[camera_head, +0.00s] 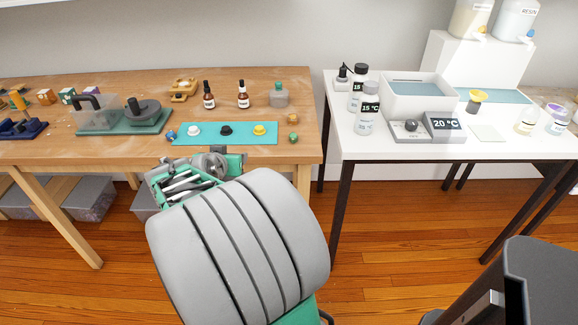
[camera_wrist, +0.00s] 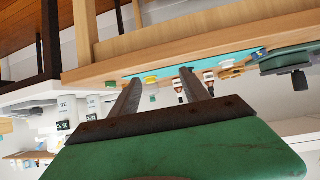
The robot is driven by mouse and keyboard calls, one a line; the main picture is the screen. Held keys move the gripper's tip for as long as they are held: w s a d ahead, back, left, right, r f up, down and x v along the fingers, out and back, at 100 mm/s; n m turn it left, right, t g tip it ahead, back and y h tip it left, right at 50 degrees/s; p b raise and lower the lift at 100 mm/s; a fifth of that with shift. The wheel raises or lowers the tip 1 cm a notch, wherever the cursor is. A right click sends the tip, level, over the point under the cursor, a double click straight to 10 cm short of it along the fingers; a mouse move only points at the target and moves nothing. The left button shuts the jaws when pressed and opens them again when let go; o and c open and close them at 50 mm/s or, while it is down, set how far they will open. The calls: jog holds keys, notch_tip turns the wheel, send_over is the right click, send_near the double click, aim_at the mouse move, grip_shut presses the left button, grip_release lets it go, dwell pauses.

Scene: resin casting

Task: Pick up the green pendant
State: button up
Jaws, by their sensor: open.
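A small green faceted piece (camera_head: 293,137), which looks like the green pendant, lies on the wooden table near its front right corner, just right of the teal mat (camera_head: 208,140). An orange piece (camera_head: 294,118) lies just behind it. My gripper (camera_wrist: 161,76) is open in the wrist view, with its two dark fingers apart and nothing between them. The wrist view is upside down and shows the table edge and teal mat beyond the fingers. In the head view my arm stands in front of the table and the fingertips cannot be made out.
White, black and yellow caps (camera_head: 259,129) sit on the mat, with a blue piece (camera_head: 170,135) at its left. Two dropper bottles (camera_head: 243,97) and a green-topped jar (camera_head: 279,97) stand behind. A white table (camera_head: 440,150) with equipment stands right, across a gap.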

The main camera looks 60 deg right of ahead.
aim_at(293, 137)
jog(key=s+d+f+m+g+h+b, duration=0.1)
jog(key=s+d, duration=0.2)
jog(key=d, duration=0.1)
jog(key=s+d+f+m+g+h+b, duration=0.1)
jog(key=s+d+h, duration=0.1)
jog(key=s+d, duration=0.1)
jog(key=s+d+f+m+g+h+b, duration=0.1)
jog(key=s+d+h+b, duration=0.1)
jog(key=d, duration=0.4)
jog(key=shift+s+m, duration=0.3)
jog(key=shift+s, duration=0.6)
jog(key=d, duration=0.4)
jog(key=w+d, duration=0.1)
jog(key=d, duration=0.1)
jog(key=shift+d+f, duration=0.35)
jog(key=shift+d, duration=0.05)
grip_shut()
